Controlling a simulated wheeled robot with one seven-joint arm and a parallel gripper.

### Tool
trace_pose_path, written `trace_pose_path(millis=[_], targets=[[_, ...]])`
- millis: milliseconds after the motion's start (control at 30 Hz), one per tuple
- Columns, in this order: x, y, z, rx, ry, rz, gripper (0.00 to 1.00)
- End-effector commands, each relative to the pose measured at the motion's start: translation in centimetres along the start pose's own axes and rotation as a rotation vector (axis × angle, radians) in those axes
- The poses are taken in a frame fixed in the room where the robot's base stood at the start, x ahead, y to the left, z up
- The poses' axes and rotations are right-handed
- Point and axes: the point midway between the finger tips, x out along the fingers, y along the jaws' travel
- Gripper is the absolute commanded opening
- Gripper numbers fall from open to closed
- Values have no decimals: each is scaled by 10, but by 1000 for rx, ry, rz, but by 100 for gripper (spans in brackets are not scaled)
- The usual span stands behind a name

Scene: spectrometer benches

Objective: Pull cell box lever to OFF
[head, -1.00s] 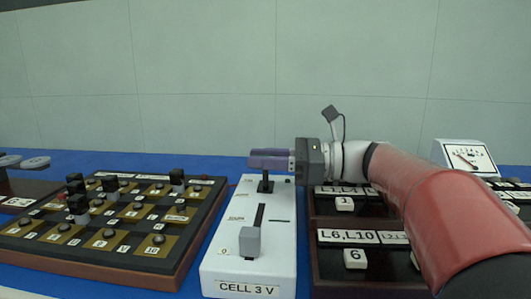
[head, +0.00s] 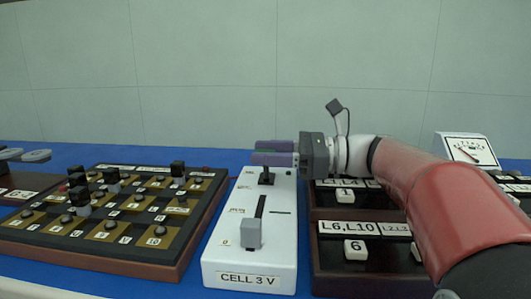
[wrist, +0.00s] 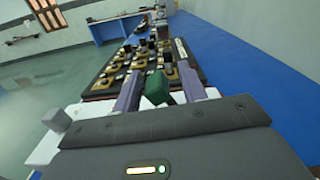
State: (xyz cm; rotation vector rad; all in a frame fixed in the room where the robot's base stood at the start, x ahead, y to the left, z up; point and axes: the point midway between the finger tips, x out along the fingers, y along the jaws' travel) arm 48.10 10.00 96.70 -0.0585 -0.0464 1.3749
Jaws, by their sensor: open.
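The white cell box (head: 280,235), labelled CELL 3 V, stands on the blue bench. A black lever (head: 267,177) rises near its far end. A grey block handle (head: 251,234) sits at the near end of a dark slot, beside the "0" mark; it also shows at the left of the wrist view (wrist: 57,120). My gripper (head: 273,153) is open, its purple fingers just above the black lever. In the wrist view a dark green block (wrist: 157,88) is between the spread fingers (wrist: 160,92); I cannot tell whether they touch it. The OFF marking is not readable.
A dark board with knobs and plugs (head: 100,248) lies left of the box. A dark panel with white number keys (head: 340,285) stands close on its right, under my arm. A meter (head: 467,149) is at the far right. Space above the box's near half is clear.

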Motion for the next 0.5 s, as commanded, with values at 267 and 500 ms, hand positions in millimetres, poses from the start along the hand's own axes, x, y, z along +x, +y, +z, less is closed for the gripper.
trace_pose_path(millis=[267, 500], targets=[[-47, -1, -1, 1, 1, -3, 42], [-70, 0, -1, 3, 0, 0, 42]])
